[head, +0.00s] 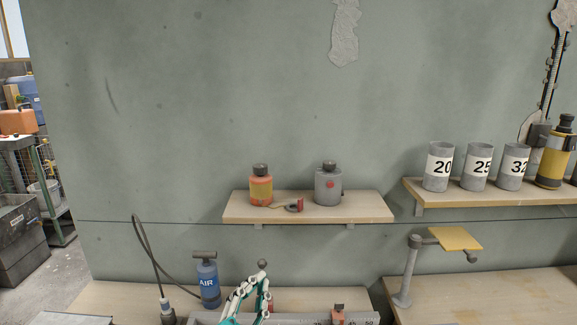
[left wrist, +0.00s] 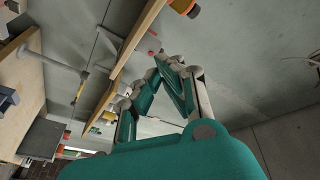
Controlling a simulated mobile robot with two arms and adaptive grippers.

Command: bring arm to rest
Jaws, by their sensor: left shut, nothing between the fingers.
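My left gripper (head: 260,274) shows at the bottom middle of the head view, above the lower bench. Its fingers point up and are closed together with nothing between them. In the left wrist view the teal and grey fingers (left wrist: 168,62) meet at their tips. They look empty there too. My right gripper is in neither view.
A wall shelf (head: 372,207) holds an orange canister (head: 261,190) and a grey canister (head: 328,186). A right shelf (head: 410,190) holds numbered grey cups (head: 438,168). A blue AIR pump (head: 208,283) and a post with a yellow plate (head: 455,239) stand lower.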

